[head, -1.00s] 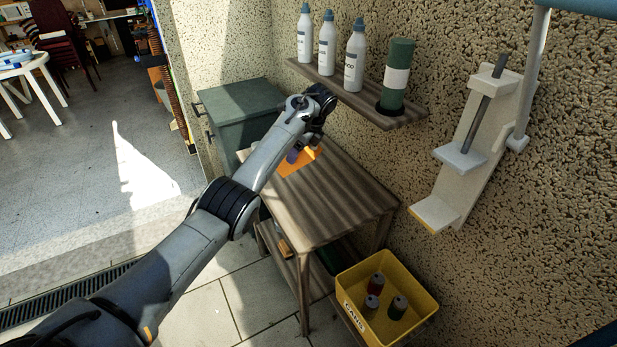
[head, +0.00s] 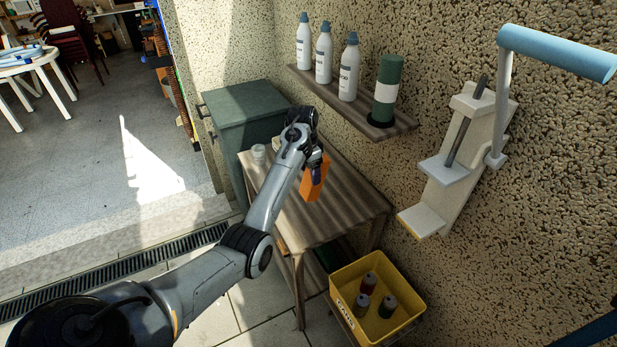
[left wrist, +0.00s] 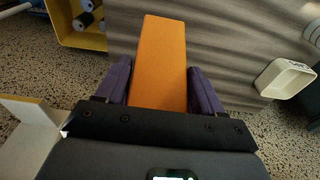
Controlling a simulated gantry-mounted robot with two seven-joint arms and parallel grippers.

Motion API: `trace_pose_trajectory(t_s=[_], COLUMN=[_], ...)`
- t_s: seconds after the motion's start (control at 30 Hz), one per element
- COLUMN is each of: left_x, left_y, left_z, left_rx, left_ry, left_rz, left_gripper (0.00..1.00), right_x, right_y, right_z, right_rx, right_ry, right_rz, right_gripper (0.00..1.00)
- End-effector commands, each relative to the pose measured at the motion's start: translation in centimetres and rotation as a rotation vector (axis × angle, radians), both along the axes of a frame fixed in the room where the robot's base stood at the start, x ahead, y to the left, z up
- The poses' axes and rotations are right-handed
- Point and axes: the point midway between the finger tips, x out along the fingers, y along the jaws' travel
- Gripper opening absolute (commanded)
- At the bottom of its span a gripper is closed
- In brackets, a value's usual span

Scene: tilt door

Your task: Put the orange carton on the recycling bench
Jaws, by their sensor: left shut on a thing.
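The orange carton (head: 315,180) is upright or slightly tilted over the wooden bench (head: 335,212), in my left gripper (head: 317,168). In the left wrist view the carton (left wrist: 161,62) lies between the two purple fingers of the left gripper (left wrist: 160,85), which are shut on its sides. The striped bench top (left wrist: 225,50) shows behind it. I cannot tell whether the carton's lower end touches the bench. My right gripper does not show.
A yellow bin (head: 345,292) with several cans stands at the bench's near end. A wall shelf (head: 355,100) with bottles and a green canister (head: 387,85) overhangs behind. A can crusher (head: 455,165) is on the wall. A small whitish container (head: 258,154) stands on the bench's left end.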

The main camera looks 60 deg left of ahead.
Motion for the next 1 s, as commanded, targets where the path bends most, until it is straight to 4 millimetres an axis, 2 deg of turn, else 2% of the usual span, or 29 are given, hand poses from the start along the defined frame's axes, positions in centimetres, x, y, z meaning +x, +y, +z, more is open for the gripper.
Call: trace_pose_trajectory(t_s=[0.03, 0.1, 0.23, 0.37, 0.47, 0.8, 1.0], left_x=[0.3, 0.7, 1.5, 1.5, 1.3, -0.4, -1.2], left_y=[-0.9, -1.7, -2.8, -2.3, -1.3, 5.1, 7.8], left_z=[0.8, 1.1, 2.0, 1.9, 1.3, -2.7, -4.3], left_rx=[-0.010, -0.017, -0.027, -0.031, -0.033, -0.033, -0.033], left_ry=[-0.049, -0.115, -0.210, -0.260, -0.272, -0.274, -0.274], left_rz=[0.017, 0.030, 0.025, 0.023, 0.023, 0.020, 0.020], left_gripper=[0.38, 0.38, 0.38, 0.38, 0.38, 0.38, 0.38], right_x=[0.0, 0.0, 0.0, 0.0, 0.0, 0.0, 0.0], right_y=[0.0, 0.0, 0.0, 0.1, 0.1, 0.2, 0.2], right_z=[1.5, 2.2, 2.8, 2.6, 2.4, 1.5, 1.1], right_rx=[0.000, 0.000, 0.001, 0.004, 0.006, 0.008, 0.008], right_ry=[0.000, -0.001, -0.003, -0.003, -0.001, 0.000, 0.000], right_rz=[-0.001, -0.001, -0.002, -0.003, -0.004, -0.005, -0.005], right_gripper=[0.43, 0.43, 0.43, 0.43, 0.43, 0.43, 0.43])
